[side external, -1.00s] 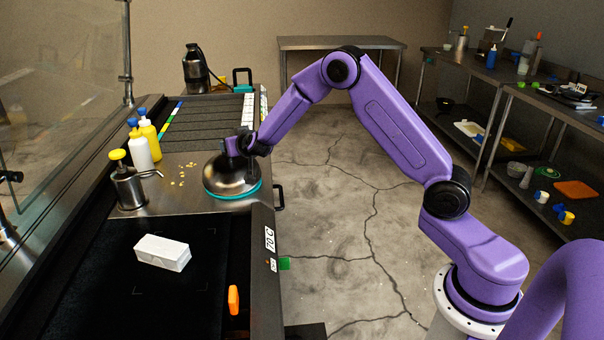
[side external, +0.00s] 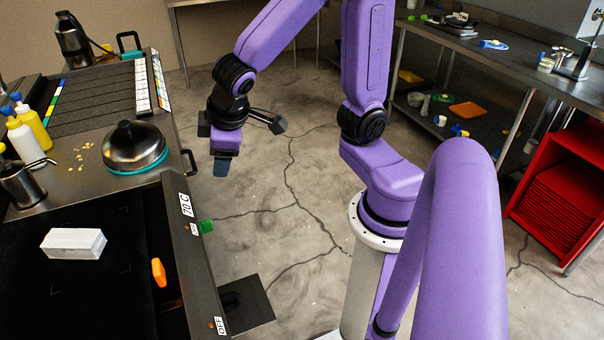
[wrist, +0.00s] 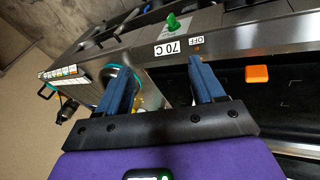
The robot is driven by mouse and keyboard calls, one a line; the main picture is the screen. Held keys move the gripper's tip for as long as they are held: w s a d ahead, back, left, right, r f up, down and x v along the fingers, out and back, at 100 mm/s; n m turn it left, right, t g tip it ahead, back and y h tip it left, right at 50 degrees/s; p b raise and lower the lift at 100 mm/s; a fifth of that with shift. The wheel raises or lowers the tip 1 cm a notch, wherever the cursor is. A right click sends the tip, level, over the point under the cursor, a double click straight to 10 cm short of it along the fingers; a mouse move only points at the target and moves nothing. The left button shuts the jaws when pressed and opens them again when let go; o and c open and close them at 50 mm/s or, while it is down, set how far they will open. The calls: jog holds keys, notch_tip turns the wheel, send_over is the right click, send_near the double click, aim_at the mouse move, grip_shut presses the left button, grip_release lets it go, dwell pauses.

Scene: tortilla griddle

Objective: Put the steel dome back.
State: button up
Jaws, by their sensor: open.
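The steel dome (side external: 133,143), with a dark knob on top, sits upright on a teal ring (side external: 150,163) on the steel counter beside the griddle. In the wrist view the teal edge shows partly behind one finger, and most of the dome is hidden there. My gripper (side external: 222,168) hangs to the right of the counter edge, over the floor, apart from the dome. In the wrist view my gripper (wrist: 158,78) has its two blue fingers spread with nothing between them.
A white block (side external: 73,244) lies on the black griddle. Yellow (side external: 35,128) and white (side external: 24,140) bottles and a steel pot (side external: 22,187) stand left of the dome.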

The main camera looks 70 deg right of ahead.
jog(key=s+n+g+y, duration=0.2)
jog(key=s+n+g, duration=0.2)
jog(key=s, duration=1.2)
jog(key=shift+s+a+f+n+y, duration=0.2)
jog(key=shift+s+f+n+y, duration=0.2)
jog(key=shift+n, duration=0.8)
